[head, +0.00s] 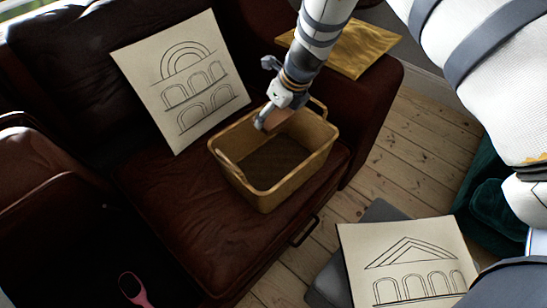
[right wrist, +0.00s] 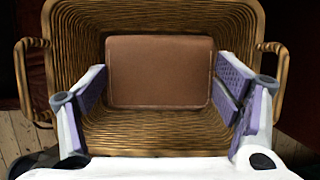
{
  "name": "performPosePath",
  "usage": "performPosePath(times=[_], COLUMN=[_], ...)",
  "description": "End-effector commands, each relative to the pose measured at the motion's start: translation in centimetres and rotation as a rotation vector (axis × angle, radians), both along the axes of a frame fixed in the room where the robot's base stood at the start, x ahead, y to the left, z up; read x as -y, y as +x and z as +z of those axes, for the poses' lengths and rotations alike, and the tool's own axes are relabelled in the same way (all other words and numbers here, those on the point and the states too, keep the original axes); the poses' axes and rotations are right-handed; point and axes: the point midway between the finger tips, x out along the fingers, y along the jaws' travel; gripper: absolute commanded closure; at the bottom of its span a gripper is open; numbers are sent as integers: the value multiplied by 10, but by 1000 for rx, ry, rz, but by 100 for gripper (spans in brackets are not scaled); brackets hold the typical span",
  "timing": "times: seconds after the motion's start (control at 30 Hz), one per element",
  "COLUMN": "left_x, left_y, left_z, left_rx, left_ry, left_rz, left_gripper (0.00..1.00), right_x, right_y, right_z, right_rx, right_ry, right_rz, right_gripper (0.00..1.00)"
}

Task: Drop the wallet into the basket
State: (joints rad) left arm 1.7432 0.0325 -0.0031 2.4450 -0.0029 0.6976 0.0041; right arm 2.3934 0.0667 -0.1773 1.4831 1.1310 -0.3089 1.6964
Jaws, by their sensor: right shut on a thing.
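The brown wallet (right wrist: 160,72) is a flat rectangle between the two purple-padded fingers of my right gripper (right wrist: 162,88) in the right wrist view. In the head view my right gripper (head: 271,116) reaches down over the far side of the tan wicker basket (head: 270,197). A brown part of the wallet (head: 284,118) shows beside the fingers there, within the basket's opening. The gripper is shut on the wallet. The basket (right wrist: 160,145) shows its woven inside around and below the wallet. My left gripper is not in view.
The basket stands on a dark red leather seat (head: 190,235), with two handles. A drawing of arches (head: 180,80) leans behind it. A yellow panel (head: 355,48) lies on the armrest. Another drawing (head: 405,262) lies at lower right; a pink-handled object (head: 134,290) is at lower left.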

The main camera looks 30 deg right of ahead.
Motion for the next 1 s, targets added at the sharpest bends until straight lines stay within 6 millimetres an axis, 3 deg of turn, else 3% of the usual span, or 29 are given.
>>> performPosePath(times=[0.17, 0.2, 0.23, 0.67, 1.0], left_x=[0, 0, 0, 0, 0], left_y=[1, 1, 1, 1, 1], left_z=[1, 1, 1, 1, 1], left_rx=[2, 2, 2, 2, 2], left_ry=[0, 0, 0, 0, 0], left_rz=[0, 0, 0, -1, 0], left_gripper=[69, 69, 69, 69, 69], right_x=[0, 0, 0, 0, 9], right_y=[0, 0, 0, -2, -33], right_z=[2, 2, 2, 8, 88], right_rx=[2, 2, 2, 1, 5], right_ry=[0, 0, 0, 1, -1], right_rz=[1, 1, 1, 1, 2], right_gripper=[46, 8, 1, 0, 0])
